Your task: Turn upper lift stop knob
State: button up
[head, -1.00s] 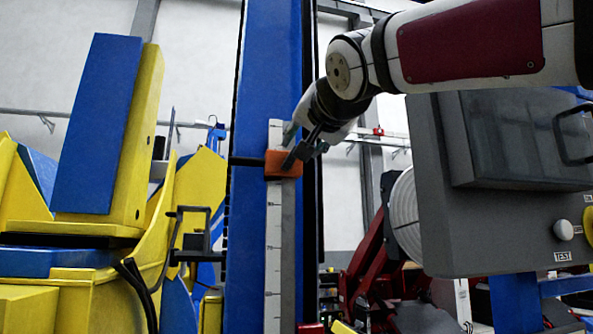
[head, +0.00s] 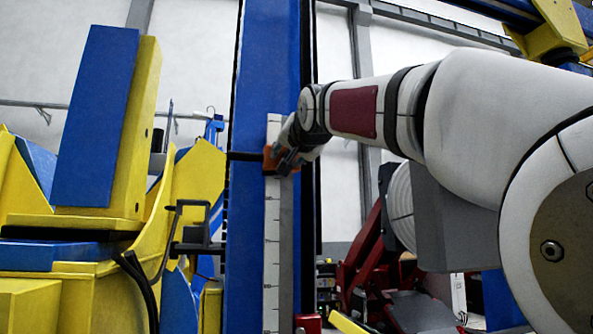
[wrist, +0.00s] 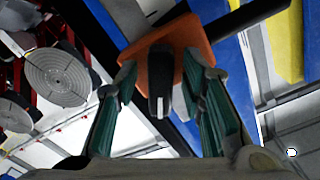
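The upper lift stop is an orange block (head: 268,158) on the white scale (head: 272,250) of the blue column. In the head view my gripper (head: 284,160) is in front of it and hides much of it. In the wrist view the orange block (wrist: 176,45) is straight ahead, and its black knob (wrist: 160,85) with a pale mark points toward me. My gripper (wrist: 160,72) is open, with one green-padded finger on each side of the knob. Gaps show between the fingers and the knob.
The blue column (head: 258,90) stands upright behind the stop. A yellow and blue machine (head: 95,130) fills the left. A grey box (head: 450,225) is partly hidden behind my arm at the right. Red machinery (head: 365,260) stands low behind.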

grip_shut()
jog(key=n, duration=0.5)
jog(key=shift+n, duration=0.3)
jog(key=n, duration=0.5)
jog(key=shift+b, duration=0.35)
jog(key=n, duration=0.6)
jog(key=shift+n, duration=0.3)
jog(key=n+p, duration=0.1)
jog(key=n, duration=0.5)
jog(key=shift+n, duration=0.3)
